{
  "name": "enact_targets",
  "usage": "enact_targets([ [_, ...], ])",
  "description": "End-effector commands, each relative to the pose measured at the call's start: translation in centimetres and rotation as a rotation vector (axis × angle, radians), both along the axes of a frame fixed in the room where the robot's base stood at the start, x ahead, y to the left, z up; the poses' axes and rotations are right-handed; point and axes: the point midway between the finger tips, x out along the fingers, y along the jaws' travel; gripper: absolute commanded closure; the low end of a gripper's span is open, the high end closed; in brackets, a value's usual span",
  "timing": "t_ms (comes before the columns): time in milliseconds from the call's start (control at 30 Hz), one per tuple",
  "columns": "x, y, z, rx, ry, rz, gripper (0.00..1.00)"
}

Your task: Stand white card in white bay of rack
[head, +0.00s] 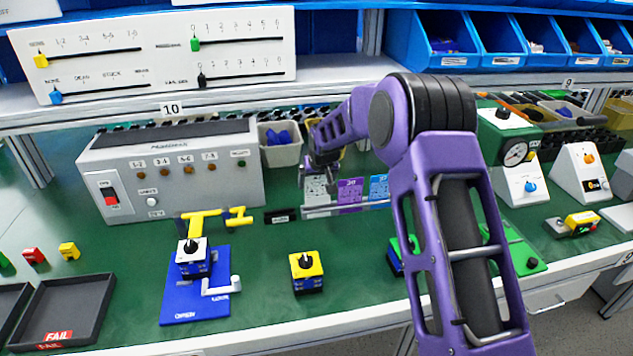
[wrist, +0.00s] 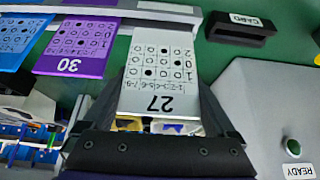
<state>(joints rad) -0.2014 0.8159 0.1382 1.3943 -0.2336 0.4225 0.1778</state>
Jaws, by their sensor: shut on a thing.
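The white card (wrist: 160,75), marked 27 with rows of circles, is held between the fingers of my gripper (wrist: 165,115). In the head view the white card (head: 316,187) shows below my gripper (head: 322,165), at the left end of the rack (head: 345,209). In the wrist view its far edge lies by the pale rack rail (wrist: 120,14). I cannot tell if its edge sits in a bay. A purple card (head: 350,192) marked 30 and a blue card (head: 379,186) stand in the rack to its right.
A black holder labelled CARD (wrist: 240,25) lies near the rack. A grey console (head: 170,165) with a READY light stands left of it. A grey bin (head: 281,150) is behind.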

Motion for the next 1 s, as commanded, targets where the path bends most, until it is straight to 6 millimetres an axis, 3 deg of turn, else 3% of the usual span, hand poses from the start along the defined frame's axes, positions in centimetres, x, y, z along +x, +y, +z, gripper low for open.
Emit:
enact_targets([
  [1000,0.0,0.0,-2.7,0.000,0.000,0.000,0.61],
])
